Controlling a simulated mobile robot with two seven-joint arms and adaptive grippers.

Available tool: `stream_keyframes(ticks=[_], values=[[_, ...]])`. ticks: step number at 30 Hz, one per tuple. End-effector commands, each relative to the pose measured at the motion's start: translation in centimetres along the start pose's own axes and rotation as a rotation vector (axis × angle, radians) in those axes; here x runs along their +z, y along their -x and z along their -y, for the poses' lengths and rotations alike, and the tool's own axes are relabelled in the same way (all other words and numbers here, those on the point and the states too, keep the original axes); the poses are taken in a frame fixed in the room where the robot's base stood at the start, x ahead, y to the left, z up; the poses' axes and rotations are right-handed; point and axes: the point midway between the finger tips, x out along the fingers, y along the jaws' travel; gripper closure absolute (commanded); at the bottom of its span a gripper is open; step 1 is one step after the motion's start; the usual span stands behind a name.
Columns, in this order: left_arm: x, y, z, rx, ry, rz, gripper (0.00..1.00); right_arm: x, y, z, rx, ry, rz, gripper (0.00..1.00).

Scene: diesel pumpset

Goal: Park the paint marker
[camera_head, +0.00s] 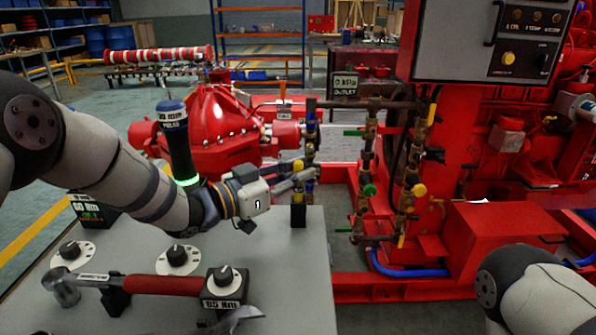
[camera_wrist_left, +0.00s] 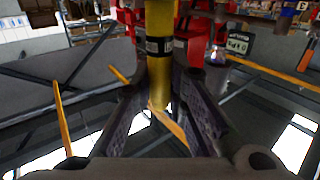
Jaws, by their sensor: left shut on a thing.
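The paint marker (camera_head: 298,197) is a slim yellow cylinder, held upright near the right edge of the grey bench. My left gripper (camera_head: 296,180) is shut around it from the left. The left wrist view shows the yellow marker body (camera_wrist_left: 160,32) with a dark, lettered band, between my left fingers (camera_wrist_left: 162,105). A small black block (camera_head: 299,215) is directly below the marker on the bench edge. I cannot tell whether the marker's lower end is inside it or just above. My right gripper is out of view.
The grey bench (camera_head: 285,290) carries a red-handled hammer (camera_head: 160,285), several black knobs on white dials (camera_head: 178,260) and a labelled black block (camera_head: 224,288). A blue-capped black tool (camera_head: 173,115) rises beside my left arm. The red pumpset (camera_head: 480,240) with valves and pipes stands right of the bench.

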Motion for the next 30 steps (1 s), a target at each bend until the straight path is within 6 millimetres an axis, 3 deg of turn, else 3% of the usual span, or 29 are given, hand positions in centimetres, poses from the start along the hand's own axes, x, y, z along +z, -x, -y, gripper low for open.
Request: stream_keyframes(ticks=[20, 21, 24, 30], values=[[1.4, 0.0, 0.0, 0.0, 0.001, 0.0, 1.0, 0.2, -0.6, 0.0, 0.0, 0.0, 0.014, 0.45], [1.4, 0.0, 0.0, 0.0, 0.0, 0.0, 0.82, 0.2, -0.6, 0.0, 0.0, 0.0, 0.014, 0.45], [1.4, 0.0, 0.0, 0.0, 0.0, 0.0, 0.63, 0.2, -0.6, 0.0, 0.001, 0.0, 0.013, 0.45], [1.4, 0.0, 0.0, 0.0, 0.0, 0.0, 0.63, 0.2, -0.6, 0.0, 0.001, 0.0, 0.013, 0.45]])
